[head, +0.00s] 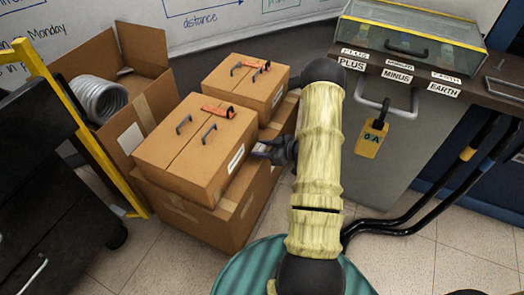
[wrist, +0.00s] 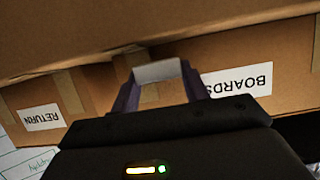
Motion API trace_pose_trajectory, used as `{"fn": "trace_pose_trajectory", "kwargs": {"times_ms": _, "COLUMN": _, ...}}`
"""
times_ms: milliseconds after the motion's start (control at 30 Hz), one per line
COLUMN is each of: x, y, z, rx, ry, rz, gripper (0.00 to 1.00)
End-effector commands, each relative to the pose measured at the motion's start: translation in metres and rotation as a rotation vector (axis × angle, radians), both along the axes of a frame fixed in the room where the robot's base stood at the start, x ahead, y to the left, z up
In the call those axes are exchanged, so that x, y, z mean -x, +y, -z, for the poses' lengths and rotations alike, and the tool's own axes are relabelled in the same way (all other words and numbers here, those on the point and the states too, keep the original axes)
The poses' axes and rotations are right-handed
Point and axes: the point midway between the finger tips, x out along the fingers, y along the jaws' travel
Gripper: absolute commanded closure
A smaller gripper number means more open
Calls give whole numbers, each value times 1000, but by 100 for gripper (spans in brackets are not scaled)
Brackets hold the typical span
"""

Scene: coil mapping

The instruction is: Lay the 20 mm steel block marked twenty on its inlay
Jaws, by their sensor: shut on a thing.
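My gripper (head: 264,151) is beside the stacked cardboard boxes in the head view, partly hidden behind my arm. In the wrist view its two purple fingers (wrist: 158,76) are shut on a small grey steel block (wrist: 158,70), held across the fingertips. No number can be read on the block. Cardboard fills the view behind the block, and I cannot tell whether the block touches it. I cannot make out an inlay in either view.
Lidded cartons (head: 196,152) with handles stand stacked left of my arm, another (head: 245,85) behind. An open carton (head: 125,100) holds a grey coil (head: 97,98). A grey cabinet (head: 400,160) with a glass-topped case (head: 410,38) stands right. Black cables (head: 430,200) run near the floor.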

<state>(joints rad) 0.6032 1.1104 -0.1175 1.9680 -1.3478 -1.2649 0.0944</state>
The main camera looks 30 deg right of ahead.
Motion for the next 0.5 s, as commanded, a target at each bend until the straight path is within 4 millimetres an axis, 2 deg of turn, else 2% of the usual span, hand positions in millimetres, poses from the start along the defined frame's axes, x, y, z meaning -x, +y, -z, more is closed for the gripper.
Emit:
{"fn": "trace_pose_trajectory", "kwargs": {"times_ms": 33, "x": 0, "y": 0, "z": -15, "rx": 1, "ry": -2, "rz": 0, "gripper": 83}}
{"fn": "trace_pose_trajectory", "kwargs": {"times_ms": 400, "x": 0, "y": 0, "z": -112, "rx": 3, "ry": -4, "rz": 0, "gripper": 83}}
{"fn": "trace_pose_trajectory", "kwargs": {"times_ms": 500, "x": 0, "y": 0, "z": -133, "rx": 2, "ry": -4, "rz": 1, "gripper": 83}}
